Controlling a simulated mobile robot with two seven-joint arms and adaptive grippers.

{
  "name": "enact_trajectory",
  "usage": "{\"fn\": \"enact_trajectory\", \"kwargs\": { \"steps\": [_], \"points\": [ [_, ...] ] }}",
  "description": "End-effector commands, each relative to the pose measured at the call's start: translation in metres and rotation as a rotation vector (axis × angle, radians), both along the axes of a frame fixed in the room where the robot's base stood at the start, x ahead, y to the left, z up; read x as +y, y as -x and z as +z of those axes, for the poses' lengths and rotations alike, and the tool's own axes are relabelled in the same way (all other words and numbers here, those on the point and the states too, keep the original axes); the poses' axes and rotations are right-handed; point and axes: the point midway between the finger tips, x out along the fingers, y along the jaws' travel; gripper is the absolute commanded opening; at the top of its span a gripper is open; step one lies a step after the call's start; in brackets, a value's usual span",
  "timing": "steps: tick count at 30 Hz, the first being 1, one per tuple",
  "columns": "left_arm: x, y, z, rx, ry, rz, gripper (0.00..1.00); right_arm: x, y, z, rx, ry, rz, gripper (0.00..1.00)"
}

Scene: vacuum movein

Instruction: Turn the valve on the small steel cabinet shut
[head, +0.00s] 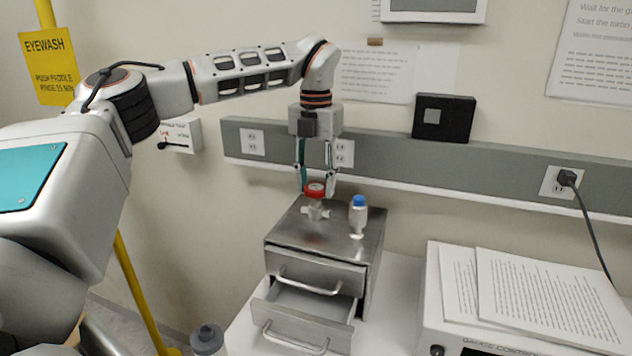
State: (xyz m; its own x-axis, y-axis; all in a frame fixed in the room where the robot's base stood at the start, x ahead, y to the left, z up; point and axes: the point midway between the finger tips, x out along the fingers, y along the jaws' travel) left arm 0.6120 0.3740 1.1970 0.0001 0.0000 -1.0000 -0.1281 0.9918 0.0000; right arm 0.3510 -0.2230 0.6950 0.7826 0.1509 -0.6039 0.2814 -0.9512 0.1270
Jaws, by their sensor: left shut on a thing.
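The small steel cabinet (286,232) stands on a white surface against the wall. On its top is a valve with a red handle (315,190) and a pale body (316,210). My left gripper (315,188) points down from above, with its fingers on either side of the red handle, and is shut on it. How far the handle is turned cannot be told from here. My right gripper is not in view.
A blue-capped white bottle (358,214) stands on the cabinet, close right of the valve. The cabinet's lower drawer (305,308) is pulled open. Papers (540,300) lie on a white device at right. A yellow pole (140,290) stands at left.

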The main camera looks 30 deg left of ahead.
Motion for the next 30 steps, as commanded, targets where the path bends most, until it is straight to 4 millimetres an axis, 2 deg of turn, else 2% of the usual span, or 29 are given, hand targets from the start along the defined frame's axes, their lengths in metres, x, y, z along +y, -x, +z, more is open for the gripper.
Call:
{"fn": "enact_trajectory", "kwargs": {
  "steps": [6,15,30],
  "points": [
    [0.0001,0.0001,0.0,0.001,0.0,-0.178,0.15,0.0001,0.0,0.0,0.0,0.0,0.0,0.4],
    [0.0001,-0.0001,-0.0001,0.0,0.0,-0.345,0.15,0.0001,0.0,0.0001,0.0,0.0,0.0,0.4],
    [0.0,0.0,-0.0001,0.0,0.0,-0.414,0.15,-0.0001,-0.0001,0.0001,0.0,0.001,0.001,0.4]
  ]
}}
